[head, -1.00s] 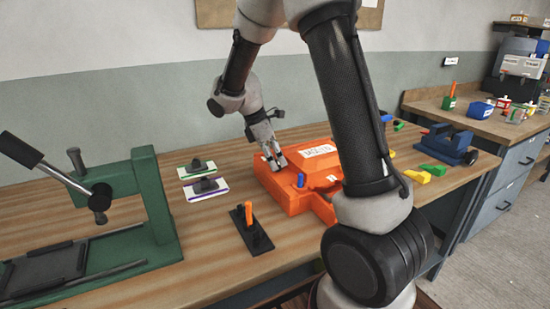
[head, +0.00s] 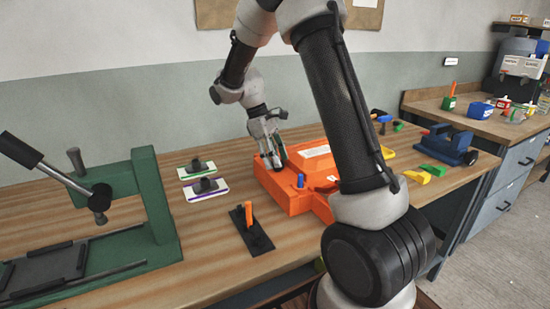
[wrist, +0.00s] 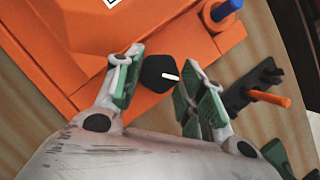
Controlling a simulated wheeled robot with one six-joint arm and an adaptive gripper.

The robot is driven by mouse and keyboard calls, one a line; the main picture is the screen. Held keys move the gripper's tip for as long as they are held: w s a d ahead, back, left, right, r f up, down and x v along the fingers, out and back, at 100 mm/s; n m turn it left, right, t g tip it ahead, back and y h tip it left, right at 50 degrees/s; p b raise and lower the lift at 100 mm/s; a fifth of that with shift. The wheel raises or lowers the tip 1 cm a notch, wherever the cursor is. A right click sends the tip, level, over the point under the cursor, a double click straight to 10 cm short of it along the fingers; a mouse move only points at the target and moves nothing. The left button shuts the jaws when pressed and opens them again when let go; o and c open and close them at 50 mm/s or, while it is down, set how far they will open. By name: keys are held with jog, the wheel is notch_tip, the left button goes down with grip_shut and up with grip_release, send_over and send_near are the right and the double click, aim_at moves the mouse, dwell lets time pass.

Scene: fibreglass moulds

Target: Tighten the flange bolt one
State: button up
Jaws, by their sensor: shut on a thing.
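An orange mould (head: 285,203) with a white label lies on the wooden bench, and it also fills the left and top of the wrist view (wrist: 60,60). My gripper (head: 272,160) points down at the mould's near-left flange. In the wrist view its green-padded fingers (wrist: 158,90) are on either side of a black flange bolt head (wrist: 160,72) with a white mark, and are shut on it. The bolt's shank is hidden. A blue bolt (wrist: 222,10) stands in an orange collar at another corner, and shows in the head view (head: 300,181).
A black holder with an orange handle (head: 249,214) stands in front of the mould. Two small trays (head: 206,188) lie to its left, beside a green press (head: 160,200). A blue vice (head: 450,145) and small coloured parts sit to the right. Bare bench lies between.

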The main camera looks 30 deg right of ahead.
jog(key=m+y, duration=0.1)
jog(key=m, duration=0.3)
jog(key=shift+w+d+m+g+y, duration=0.1)
jog(key=shift+d+m+g+y, duration=0.1)
jog(key=shift+m+g+y, duration=0.15)
jog(key=shift+m, duration=0.25)
jog(key=o, duration=1)
jog(key=v, duration=0.8)
